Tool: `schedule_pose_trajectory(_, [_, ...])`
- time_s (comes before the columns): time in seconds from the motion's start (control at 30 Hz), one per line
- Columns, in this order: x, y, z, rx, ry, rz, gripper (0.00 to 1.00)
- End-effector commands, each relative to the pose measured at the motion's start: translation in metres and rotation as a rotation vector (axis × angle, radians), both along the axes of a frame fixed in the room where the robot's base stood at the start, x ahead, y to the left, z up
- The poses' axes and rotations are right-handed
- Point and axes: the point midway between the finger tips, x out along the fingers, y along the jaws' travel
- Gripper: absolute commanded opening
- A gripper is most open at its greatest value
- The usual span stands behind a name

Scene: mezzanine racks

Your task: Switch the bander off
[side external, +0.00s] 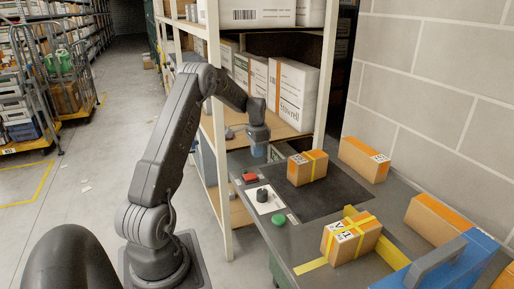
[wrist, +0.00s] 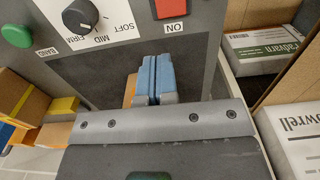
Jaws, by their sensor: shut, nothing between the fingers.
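The bander's grey top (side external: 300,237) has a control strip along its left side. On it are a red switch (side external: 250,178), a black dial (side external: 262,195) on a white plate and a green button (side external: 279,220). In the wrist view the red switch (wrist: 171,8) is at the top, cut by the frame edge, with an "ON" label beside it. The dial (wrist: 80,16) reads SOFT, MID, FIRM; the green button (wrist: 16,36) is marked BAND. My gripper (side external: 258,149) is shut and empty, its blue fingers (wrist: 154,78) above the panel, apart from the red switch.
Another banded carton (side external: 351,238) is nearer the front, by a blue part with a handle (side external: 440,265). A rack post (side external: 215,140) and shelved boxes (side external: 292,92) stand close behind the arm.

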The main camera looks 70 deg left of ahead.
Motion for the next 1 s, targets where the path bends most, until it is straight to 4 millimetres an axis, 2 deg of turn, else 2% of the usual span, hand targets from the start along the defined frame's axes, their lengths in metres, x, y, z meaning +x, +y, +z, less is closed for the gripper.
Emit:
schedule_pose_trajectory(0.03, [0.000,-0.001,-0.012,-0.003,0.003,0.000,0.00])
schedule_pose_trajectory(0.2, [0.000,-0.001,-0.047,-0.003,0.003,0.000,0.00])
schedule_pose_trajectory(0.43, [0.000,0.000,-0.081,-0.001,0.001,0.000,0.00])
schedule_pose_trajectory(0.63, [0.000,0.000,-0.093,0.001,0.000,0.000,0.00])
schedule_pose_trajectory(1.0, [0.001,0.000,-0.095,0.000,0.006,-0.001,0.00])
